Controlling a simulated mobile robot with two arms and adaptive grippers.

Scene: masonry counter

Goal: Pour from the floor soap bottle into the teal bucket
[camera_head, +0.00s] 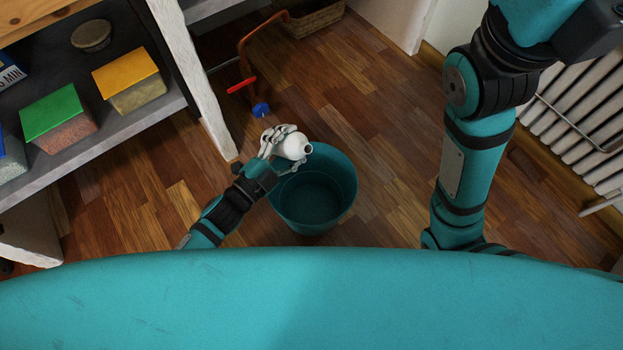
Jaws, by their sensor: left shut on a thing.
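The teal bucket (345,187) stands on the wooden floor in the middle of the head view, its open top facing up. Its inside looks dark and empty as far as I can see. My left gripper (283,141) is shut on the white floor soap bottle (295,147) above the bucket's upper left rim. The bottle is tilted, with its dark round mouth pointing right over the bucket. No stream of liquid shows. My right arm stands on the right, and its gripper is out of view.
A shelf (130,125) at the left holds a green-lidded box (58,128) and a yellow-lidded box (135,90). A white post (195,80) stands beside it. A wicker basket (315,18) lies at the back. A radiator (580,120) is at the right. Floor right of the bucket is clear.

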